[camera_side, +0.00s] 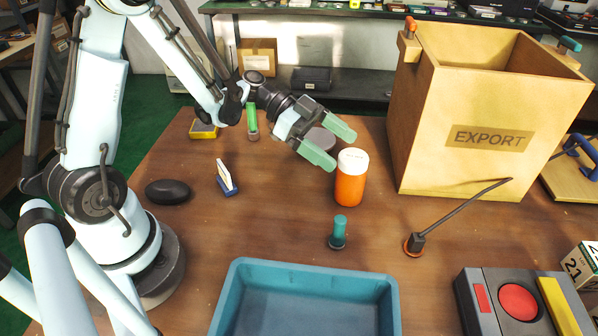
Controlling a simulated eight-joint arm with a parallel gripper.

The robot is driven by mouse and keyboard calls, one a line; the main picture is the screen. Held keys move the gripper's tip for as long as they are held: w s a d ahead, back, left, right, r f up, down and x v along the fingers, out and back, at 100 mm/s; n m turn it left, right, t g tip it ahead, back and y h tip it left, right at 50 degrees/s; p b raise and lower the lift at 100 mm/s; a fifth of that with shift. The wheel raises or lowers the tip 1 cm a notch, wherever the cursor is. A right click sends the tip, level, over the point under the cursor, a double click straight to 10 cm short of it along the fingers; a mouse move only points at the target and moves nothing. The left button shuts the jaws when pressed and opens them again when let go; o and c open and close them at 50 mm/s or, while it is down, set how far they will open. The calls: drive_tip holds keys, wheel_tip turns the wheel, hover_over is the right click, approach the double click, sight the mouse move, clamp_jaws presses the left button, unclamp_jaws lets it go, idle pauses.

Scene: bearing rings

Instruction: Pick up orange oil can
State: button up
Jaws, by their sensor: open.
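An orange cylinder with a white lid (351,188) stands upright on the brown table, right of centre. A small dark item with an orange base and a long thin spout-like rod (414,244) stands nearer the front; I cannot tell for sure which of the two is the oil can. My gripper (338,149) has green fingers spread apart and empty. It is at the upper left of the orange cylinder, its fingertips close to the white lid in the picture. I cannot tell if they touch.
A large EXPORT box (490,138) stands at the back right. A blue tray (233,300) is at the front. A teal-handled stamp-like item (339,231) stands before the cylinder. A grey control box with a red button (518,302) is at the front right. A dark oval object (168,192) lies left.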

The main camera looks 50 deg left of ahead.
sight(352, 162)
drive_tip(key=x, duration=0.5)
drive_tip(key=shift+a+f, duration=0.1)
drive_tip(key=shift+f, duration=0.2)
drive_tip(key=c, duration=1.2)
